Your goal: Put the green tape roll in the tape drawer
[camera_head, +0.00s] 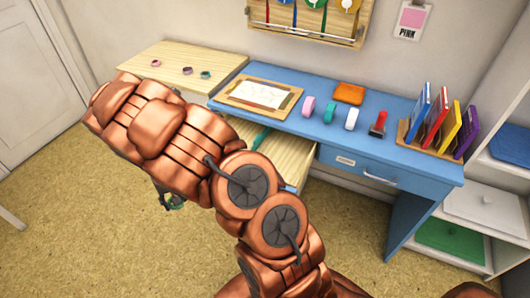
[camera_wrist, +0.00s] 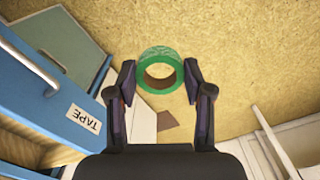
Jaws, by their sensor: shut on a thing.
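The green tape roll (camera_wrist: 147,59) is between the fingertips of my gripper (camera_wrist: 160,78) in the wrist view, its hole facing the camera. My gripper is shut on it and holds it above the tan floor. The tape drawer's blue front (camera_wrist: 75,95), with an upside-down TAPE label and a handle, lies left of the roll in the wrist view. An open drawer with a pale wood inside (camera_head: 290,158) shows in the head view, partly hidden by my arm.
A wooden side table (camera_head: 172,60) holds small rings. White shelves (camera_head: 480,213) stand at the right. The floor (camera_head: 80,220) is clear at left.

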